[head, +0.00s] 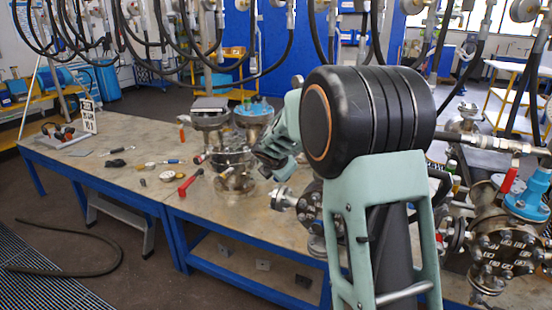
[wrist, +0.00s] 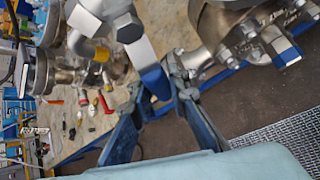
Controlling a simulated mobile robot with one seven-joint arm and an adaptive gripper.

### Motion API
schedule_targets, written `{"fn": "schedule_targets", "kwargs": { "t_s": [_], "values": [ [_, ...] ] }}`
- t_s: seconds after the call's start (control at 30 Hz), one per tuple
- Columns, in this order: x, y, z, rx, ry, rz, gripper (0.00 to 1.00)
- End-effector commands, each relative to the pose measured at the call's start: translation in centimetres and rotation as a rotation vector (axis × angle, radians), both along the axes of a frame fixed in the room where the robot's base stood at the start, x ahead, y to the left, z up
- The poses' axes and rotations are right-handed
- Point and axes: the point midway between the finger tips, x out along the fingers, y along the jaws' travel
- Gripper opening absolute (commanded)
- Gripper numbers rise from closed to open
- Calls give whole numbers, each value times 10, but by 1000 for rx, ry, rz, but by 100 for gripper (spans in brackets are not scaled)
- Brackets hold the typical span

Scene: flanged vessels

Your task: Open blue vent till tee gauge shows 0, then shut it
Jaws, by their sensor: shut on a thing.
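In the wrist view a lever with a blue-sleeved end (wrist: 155,82) reaches down from a valve body with a hex nut (wrist: 127,27). My gripper (wrist: 160,84) has its two dark blue fingers on either side of the blue end and is shut on it. In the head view my gripper (head: 268,156) is beside the flanged vessel (head: 234,174) on the bench, partly hidden by my wrist. The blue lever cannot be made out there. I cannot pick out the tee gauge or read its dial in either view.
The metal-topped bench (head: 130,135) carries a red-handled tool (head: 188,184) and other small tools. Black hoses (head: 240,75) hang above it. Another flanged vessel (head: 502,252) with a blue fitting (head: 527,203) stands at right. A hose (head: 65,272) lies on the floor.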

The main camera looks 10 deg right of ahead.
Motion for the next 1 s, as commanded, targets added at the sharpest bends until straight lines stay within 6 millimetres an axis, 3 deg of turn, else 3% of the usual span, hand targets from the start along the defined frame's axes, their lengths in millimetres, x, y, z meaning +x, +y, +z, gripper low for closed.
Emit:
{"fn": "schedule_targets", "kwargs": {
  "t_s": [0.5,1.0],
  "values": [
    [-18,-24,-7,-327,239,2,0],
    [-24,-33,-11,-423,309,1,0]
  ]
}}
